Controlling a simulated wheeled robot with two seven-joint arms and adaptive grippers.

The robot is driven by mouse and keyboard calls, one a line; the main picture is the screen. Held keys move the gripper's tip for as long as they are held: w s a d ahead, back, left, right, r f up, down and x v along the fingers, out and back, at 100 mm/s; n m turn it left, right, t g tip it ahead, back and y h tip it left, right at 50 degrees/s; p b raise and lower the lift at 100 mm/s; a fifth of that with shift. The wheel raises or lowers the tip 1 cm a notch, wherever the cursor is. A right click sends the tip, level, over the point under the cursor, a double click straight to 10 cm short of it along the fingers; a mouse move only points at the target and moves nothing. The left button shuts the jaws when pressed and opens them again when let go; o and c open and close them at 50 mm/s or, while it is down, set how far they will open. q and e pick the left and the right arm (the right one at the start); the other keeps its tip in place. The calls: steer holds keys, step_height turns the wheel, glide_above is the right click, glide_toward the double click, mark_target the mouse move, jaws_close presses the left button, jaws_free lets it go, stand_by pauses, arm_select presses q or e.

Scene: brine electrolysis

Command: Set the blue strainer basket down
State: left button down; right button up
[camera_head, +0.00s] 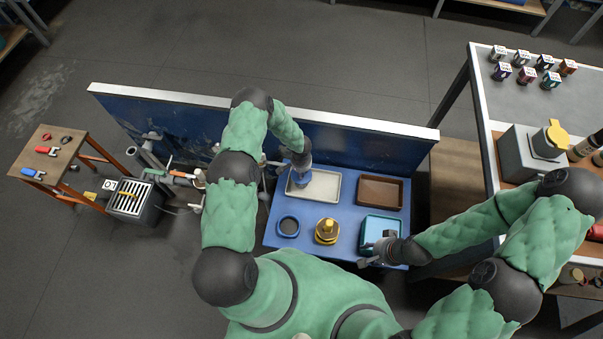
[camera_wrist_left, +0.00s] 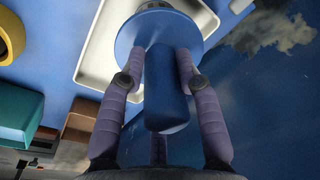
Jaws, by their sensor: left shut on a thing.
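My left gripper (camera_wrist_left: 162,72) is shut on the blue handle of the strainer basket (camera_wrist_left: 166,100). The basket's round blue rim shows beyond the fingers in the left wrist view; its lower part is hidden. In the head view the left gripper (camera_head: 304,170) is over the white tray (camera_head: 335,188), which also shows behind the basket in the wrist view (camera_wrist_left: 99,35). I cannot tell whether the basket touches the tray. My right gripper (camera_head: 374,252) appears open and empty beside the teal tray (camera_head: 398,221).
The blue table (camera_head: 262,238) also bears a brown tray (camera_head: 381,191), a round dark-blue dish (camera_head: 288,226) and a yellow-topped object (camera_head: 327,231). A tall blue panel (camera_head: 375,151) stands behind it. A side table at right holds several small boxes (camera_head: 526,75).

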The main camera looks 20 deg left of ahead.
arm_select(q)
steer(key=shift+w+f, duration=0.1)
steer(key=shift+f, duration=0.45)
steer(key=shift+f, duration=0.1)
steer(key=c, duration=0.9)
jaws_free()
steer(key=r+p, duration=0.1)
steer(key=r, duration=0.2)
steer(key=r+p, duration=0.2)
steer(key=r, duration=0.2)
steer(key=s+r+p, duration=0.1)
steer(key=r, duration=0.2)
steer(key=shift+d+r, duration=0.1)
steer(key=shift+r, duration=0.25)
steer(key=shift+s+r+p, duration=0.1)
steer(key=shift+r+p, duration=0.45)
steer(key=shift+r, duration=0.2)
steer(key=s+d+r+n+h, duration=0.1)
steer(key=s+d+r, duration=0.2)
steer(key=s+d, duration=0.2)
steer(key=s+d+r+n+h, duration=0.1)
steer(key=s+d, duration=0.4)
steer(key=s, duration=0.5)
steer(key=s+d+r+n+h, duration=0.2)
steer(key=s+d+r, duration=0.3)
steer(key=s, duration=0.3)
steer(key=shift+s+d+n+g, duration=0.15)
steer(key=shift+d+n+g, duration=0.15)
steer(key=shift+d, duration=0.25)
